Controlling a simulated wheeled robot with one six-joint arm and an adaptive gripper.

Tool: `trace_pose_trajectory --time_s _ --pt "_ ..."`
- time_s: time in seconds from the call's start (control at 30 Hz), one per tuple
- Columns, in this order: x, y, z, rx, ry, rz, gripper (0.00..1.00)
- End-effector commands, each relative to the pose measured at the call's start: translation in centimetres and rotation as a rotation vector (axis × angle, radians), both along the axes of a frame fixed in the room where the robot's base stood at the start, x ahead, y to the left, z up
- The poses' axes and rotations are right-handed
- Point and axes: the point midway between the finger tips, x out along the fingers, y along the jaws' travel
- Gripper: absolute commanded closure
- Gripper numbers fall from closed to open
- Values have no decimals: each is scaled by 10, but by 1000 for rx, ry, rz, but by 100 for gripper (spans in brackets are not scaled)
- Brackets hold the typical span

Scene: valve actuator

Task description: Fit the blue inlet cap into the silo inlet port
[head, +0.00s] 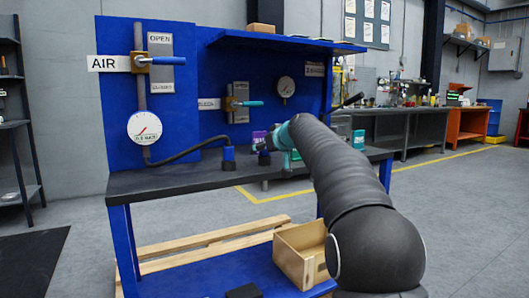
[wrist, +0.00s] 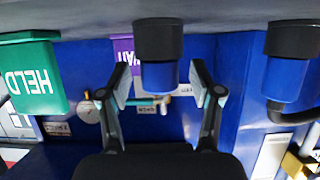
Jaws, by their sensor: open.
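A blue cap with a black base (wrist: 160,75) stands on the bench, and the wrist view shows it upside down. My gripper (wrist: 163,88) is open, one finger on each side of this cap, with a visible gap to it on both sides. How far the cap reaches between the fingers I cannot tell. In the head view my gripper (head: 272,146) is low over the bench, partly hidden by my arm. A second blue and black piece (wrist: 288,80) stands at the right of the wrist view; it also shows in the head view (head: 228,158). I cannot make out a silo inlet port.
The dark bench top (head: 165,181) has a blue back panel with gauges and valve handles. A black hose (head: 190,152) runs to the second blue piece. A green HELD sign (wrist: 33,75) and a purple sign (wrist: 122,48) are near. An open box (head: 300,255) stands below.

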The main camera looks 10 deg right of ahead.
Motion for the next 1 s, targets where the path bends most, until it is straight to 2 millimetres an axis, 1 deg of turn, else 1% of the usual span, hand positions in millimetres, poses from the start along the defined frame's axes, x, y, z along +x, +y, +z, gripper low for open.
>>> trace_pose_trajectory --time_s 0.1,0.13,0.17,0.2,0.27,0.3,0.37,0.4,0.63,0.77,0.87,1.0 --pt "0 0 0 0 0 0 35" --pt "0 0 0 0 0 0 40" --pt "0 0 0 0 0 0 48" --pt "0 0 0 0 0 0 58" --pt "0 0 0 0 0 0 73" --pt "0 0 0 0 0 0 83" --pt "0 0 0 0 0 0 98" --pt "0 0 0 0 0 0 100" --pt "0 0 1 0 0 0 100" --pt "0 0 5 0 0 0 100" --pt "0 0 13 -1 -1 0 100" --pt "0 0 34 -1 -1 0 100"
